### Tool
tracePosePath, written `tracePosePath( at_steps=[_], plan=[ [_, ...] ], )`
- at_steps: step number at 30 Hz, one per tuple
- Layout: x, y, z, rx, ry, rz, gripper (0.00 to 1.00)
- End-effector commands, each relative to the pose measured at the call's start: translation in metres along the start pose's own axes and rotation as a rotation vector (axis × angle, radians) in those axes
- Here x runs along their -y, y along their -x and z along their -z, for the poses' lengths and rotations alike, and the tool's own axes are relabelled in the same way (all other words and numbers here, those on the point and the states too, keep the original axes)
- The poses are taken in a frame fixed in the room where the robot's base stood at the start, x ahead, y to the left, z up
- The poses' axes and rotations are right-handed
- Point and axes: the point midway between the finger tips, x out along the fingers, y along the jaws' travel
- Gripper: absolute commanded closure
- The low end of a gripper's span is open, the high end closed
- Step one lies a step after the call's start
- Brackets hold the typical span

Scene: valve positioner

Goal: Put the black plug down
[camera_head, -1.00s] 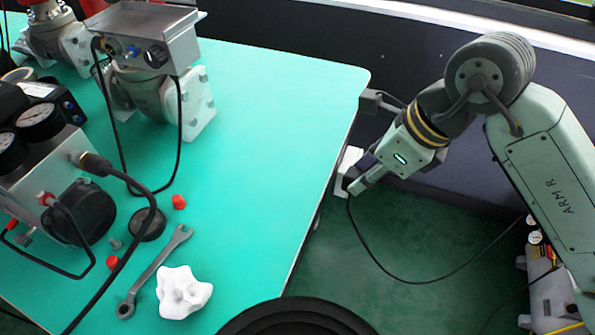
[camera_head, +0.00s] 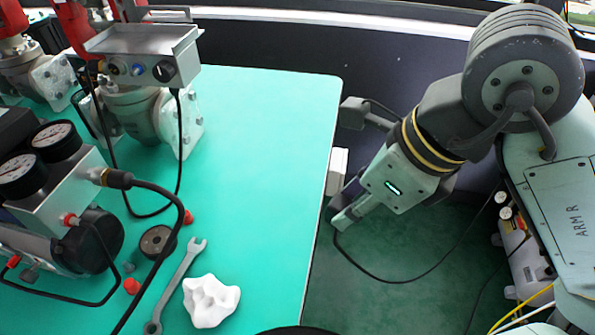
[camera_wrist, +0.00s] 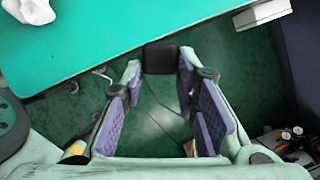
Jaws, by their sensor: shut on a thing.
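The black plug (camera_wrist: 160,59) shows in the wrist view as a dark block between the tips of my gripper (camera_wrist: 160,75). My gripper's purple-padded fingers are shut on it. In the head view my gripper (camera_head: 346,212) points down and left, just off the right edge of the green table (camera_head: 265,130). The plug itself is hard to make out there. A thin black cable (camera_head: 385,279) runs from the fingertips, sags over the dark green floor and rises to the right. The plug appears beyond the table edge, not over the tabletop.
A wrench (camera_head: 177,285), white crumpled cloth (camera_head: 211,301), black round part (camera_head: 157,242) and red caps (camera_head: 132,286) lie on the table. A gauge unit (camera_head: 65,190) and a valve with a metal box (camera_head: 145,55) stand left. The table's right part is clear.

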Motion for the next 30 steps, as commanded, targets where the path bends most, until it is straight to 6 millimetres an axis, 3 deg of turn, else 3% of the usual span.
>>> tracePosePath(
  at_steps=[5, 19, 24, 30],
  plan=[
    [0.012, -0.007, -0.020, 0.000, 0.003, -0.003, 1.00],
    [0.078, -0.055, -0.106, 0.001, 0.001, -0.004, 1.00],
    [0.088, -0.063, -0.116, 0.000, -0.001, 0.000, 1.00],
    [0.088, -0.084, -0.108, 0.002, -0.002, -0.003, 1.00]
  ],
)
